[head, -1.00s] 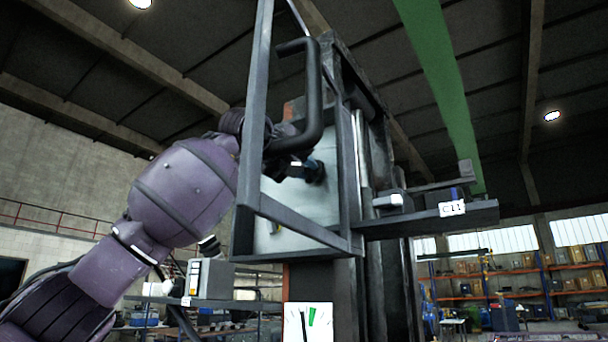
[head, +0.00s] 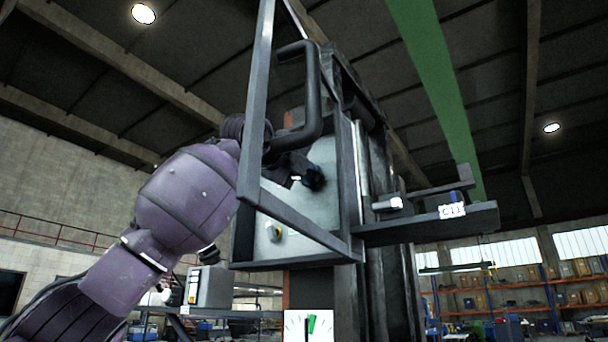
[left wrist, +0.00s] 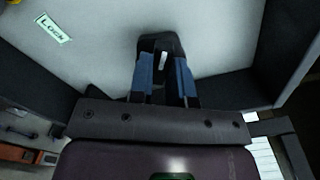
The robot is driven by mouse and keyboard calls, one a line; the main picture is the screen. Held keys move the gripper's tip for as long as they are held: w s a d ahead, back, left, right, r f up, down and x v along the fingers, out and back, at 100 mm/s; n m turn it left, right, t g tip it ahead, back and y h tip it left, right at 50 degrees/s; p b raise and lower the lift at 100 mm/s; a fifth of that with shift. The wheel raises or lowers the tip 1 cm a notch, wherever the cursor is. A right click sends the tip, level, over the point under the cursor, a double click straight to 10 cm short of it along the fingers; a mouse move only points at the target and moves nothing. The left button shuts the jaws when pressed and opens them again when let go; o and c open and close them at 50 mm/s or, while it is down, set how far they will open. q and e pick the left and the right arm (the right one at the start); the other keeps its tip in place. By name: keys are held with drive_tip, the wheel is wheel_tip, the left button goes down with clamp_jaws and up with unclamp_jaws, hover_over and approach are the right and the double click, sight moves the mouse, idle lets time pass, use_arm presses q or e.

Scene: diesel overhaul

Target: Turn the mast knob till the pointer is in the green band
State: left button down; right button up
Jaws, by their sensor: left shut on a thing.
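The dark mast knob (head: 316,178) sits on the pale back panel of an open frame box on the mast. My left gripper (head: 300,180) reaches into the box and is shut on the knob. In the left wrist view its blue fingers (left wrist: 164,82) are on either side of the dark knob (left wrist: 160,44), which carries a white mark. A white gauge (head: 293,329) below the box is cut off by the picture's lower edge. Its dark pointer (head: 306,327) stands nearly upright, close to the left side of the green band (head: 312,323). My right gripper is not in view.
The box's dark frame (head: 300,233) and a thick black bent handle (head: 313,90) stand close around my left arm. A small yellow part (head: 273,231) is low on the panel. A "Lock" label (left wrist: 52,29) is on the panel. A shelf marked C11 (head: 470,217) juts out right.

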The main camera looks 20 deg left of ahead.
use_arm(q)
drive_tip(key=shift+n+b, duration=0.45)
drive_tip(key=shift+n, duration=1.75)
drive_tip(key=shift+f+n, duration=0.1)
drive_tip(key=shift+n, duration=0.7)
drive_tip(key=c, duration=1.5)
unclamp_jaws()
drive_tip(key=shift+n, duration=0.4)
drive_tip(key=o, duration=0.6)
drive_tip(key=shift+c, duration=0.2)
drive_tip(key=shift+s, duration=0.1)
